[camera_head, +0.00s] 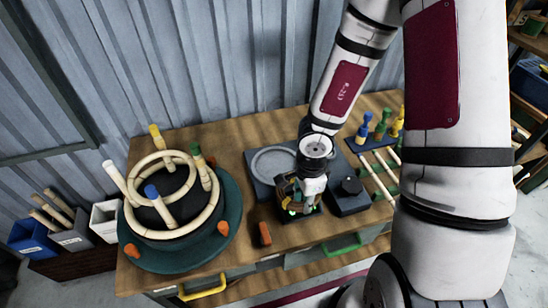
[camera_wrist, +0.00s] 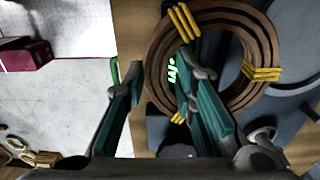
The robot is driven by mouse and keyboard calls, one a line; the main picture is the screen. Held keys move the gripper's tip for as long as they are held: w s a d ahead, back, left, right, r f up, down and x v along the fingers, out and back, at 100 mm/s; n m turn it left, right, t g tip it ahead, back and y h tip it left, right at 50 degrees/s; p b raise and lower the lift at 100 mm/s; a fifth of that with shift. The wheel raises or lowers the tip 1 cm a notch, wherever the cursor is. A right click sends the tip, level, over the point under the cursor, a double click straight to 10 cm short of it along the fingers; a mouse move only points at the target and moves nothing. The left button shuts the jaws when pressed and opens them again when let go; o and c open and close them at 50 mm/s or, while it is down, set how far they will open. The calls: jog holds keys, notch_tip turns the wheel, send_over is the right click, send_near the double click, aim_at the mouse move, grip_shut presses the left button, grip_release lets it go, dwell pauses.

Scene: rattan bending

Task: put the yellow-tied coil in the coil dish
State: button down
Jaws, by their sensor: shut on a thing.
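The yellow-tied coil (camera_wrist: 158,62) is a ring of brown rattan with several yellow ties. In the wrist view it fills the upper middle, and my gripper (camera_wrist: 160,75) is shut on its near left side, one teal finger on each side of the strands. In the head view my gripper (camera_head: 291,200) points down over the bench, and the coil (camera_head: 282,187) is mostly hidden by it. The coil dish, seemingly the round grey shallow dish (camera_head: 272,163), lies on a dark slab just behind and left of my gripper. I cannot tell whether the coil touches anything below.
A dark box with a black knob (camera_head: 350,187) stands right of my gripper. A teal round base with a rattan ring frame (camera_head: 170,235) takes the left of the bench. An orange block (camera_head: 265,233) lies near the front.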

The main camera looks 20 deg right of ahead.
jog(key=w, duration=0.5)
jog(key=w+a+f, duration=0.1)
jog(key=w, duration=0.9)
jog(key=shift+w+a+f, duration=0.3)
jog(key=shift+w, duration=0.1)
notch_tip(320, 180, down, 2)
jog(key=shift+s+f+p, duration=0.15)
jog(key=shift+f+p, duration=0.1)
jog(key=shift+p, duration=0.3)
jog(key=shift+f, duration=0.45)
jog(key=c, duration=1.8)
grip_release()
jog(key=shift+f, duration=0.15)
jog(key=o, duration=0.5)
